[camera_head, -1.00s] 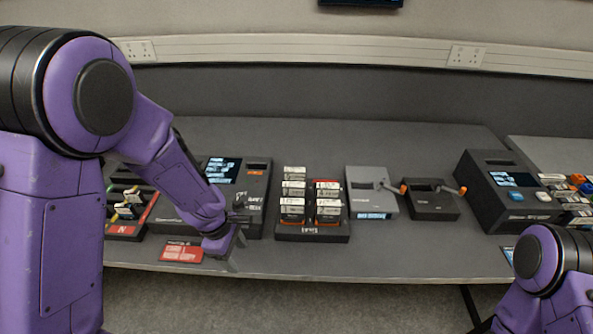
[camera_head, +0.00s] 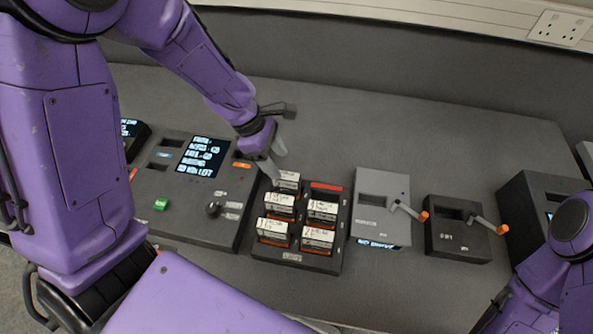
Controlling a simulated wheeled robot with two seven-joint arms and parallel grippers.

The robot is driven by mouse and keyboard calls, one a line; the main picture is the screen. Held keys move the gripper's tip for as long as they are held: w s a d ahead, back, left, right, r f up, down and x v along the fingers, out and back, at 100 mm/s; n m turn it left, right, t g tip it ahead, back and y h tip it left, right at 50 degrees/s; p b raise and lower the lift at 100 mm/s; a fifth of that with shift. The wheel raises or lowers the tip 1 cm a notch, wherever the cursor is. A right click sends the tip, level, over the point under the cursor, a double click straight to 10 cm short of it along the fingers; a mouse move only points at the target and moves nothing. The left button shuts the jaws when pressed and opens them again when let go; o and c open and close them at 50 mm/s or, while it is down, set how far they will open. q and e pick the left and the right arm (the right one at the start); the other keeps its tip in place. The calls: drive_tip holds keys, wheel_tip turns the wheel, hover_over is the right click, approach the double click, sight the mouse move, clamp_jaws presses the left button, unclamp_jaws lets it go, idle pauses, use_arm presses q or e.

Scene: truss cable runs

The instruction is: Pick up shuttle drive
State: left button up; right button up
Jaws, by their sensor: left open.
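Several boxy drives with white labels and orange-brown lower edges stand in two columns in a black tray (camera_head: 341,225). One is a front-left drive (camera_head: 273,231), one a front-right drive (camera_head: 318,239). The labels are too small for me to tell which is the shuttle drive. My left gripper (camera_head: 276,159) is open and empty, with its grey fingers pointing down just behind and above the back-left drive (camera_head: 288,181). I cannot tell whether a fingertip touches that drive. My right forearm shows at the lower right, but its gripper is out of view.
A dark console (camera_head: 178,220) with a lit screen, green button and knob stands left of the tray. A grey box (camera_head: 375,190) and a smaller black box (camera_head: 452,240), both with orange-tipped levers, stand to its right. The table (camera_head: 420,130) behind is clear.

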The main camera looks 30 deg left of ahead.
sight(289, 184)
use_arm(q)
drive_tip(key=f, duration=0.1)
drive_tip(key=s+d+f, duration=0.1)
drive_tip(key=f, duration=0.1)
drive_tip(key=shift+s+d+f, duration=0.25)
drive_tip(key=shift+d, duration=0.05)
drive_tip(key=x, duration=0.4)
drive_tip(key=w+x, duration=0.1)
drive_tip(key=x, duration=0.1)
drive_tip(key=shift+r, duration=0.1)
drive_tip(key=shift+s+a+r, duration=0.1)
drive_tip(key=shift+s, duration=0.15)
drive_tip(key=shift+c, duration=0.3)
drive_tip(key=shift+w, duration=0.1)
clamp_jaws()
